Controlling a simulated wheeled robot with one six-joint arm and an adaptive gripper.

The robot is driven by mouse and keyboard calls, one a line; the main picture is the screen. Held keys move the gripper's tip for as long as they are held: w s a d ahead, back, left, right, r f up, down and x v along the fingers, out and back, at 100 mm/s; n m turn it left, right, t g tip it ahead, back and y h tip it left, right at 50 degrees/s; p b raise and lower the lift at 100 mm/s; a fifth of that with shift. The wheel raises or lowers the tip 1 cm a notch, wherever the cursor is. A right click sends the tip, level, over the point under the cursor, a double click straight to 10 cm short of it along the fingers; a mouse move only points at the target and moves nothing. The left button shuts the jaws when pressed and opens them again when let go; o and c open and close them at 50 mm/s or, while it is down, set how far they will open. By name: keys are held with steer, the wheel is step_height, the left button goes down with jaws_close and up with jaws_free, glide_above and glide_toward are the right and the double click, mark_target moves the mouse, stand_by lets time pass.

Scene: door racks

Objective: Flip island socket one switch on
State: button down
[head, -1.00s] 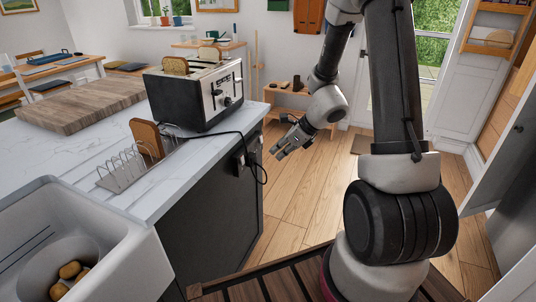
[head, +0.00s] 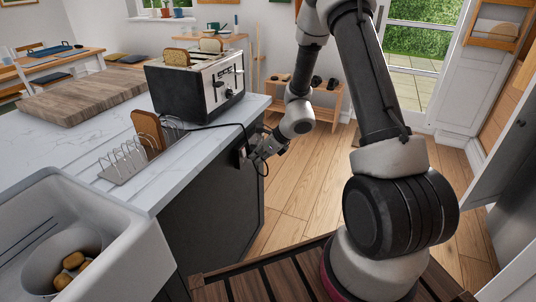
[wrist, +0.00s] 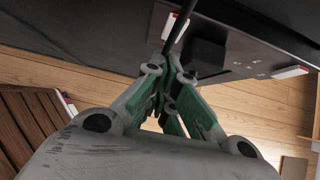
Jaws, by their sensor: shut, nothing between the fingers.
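The kitchen island (head: 212,212) has a dark side panel below its pale marble top. A socket (head: 240,157) on that panel is partly covered by my gripper (head: 251,152), whose tips are close to it. In the wrist view, my gripper's fingers (wrist: 168,58) are shut and empty, beside a black plug (wrist: 205,55) and a black cord (wrist: 181,24). White pieces with red marks (wrist: 290,72) show along the panel. I cannot make out the switch or its position, nor whether the tips touch anything.
The toaster (head: 200,85) stands on the island, and its cord hangs over the edge to the socket. A toast rack (head: 140,155), a wooden board (head: 85,95) and a sink (head: 100,240) are nearby. Wooden floor (head: 320,185) is clear right of the island.

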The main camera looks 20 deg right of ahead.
mark_target(244, 152)
steer(key=shift+w+a+f, duration=0.15)
steer(key=shift+w+a, duration=0.4)
steer(key=shift+w, duration=0.05)
steer(key=shift+w+a+f, duration=0.1)
steer(key=shift+w+a, duration=0.1)
steer(key=shift+r, duration=0.85)
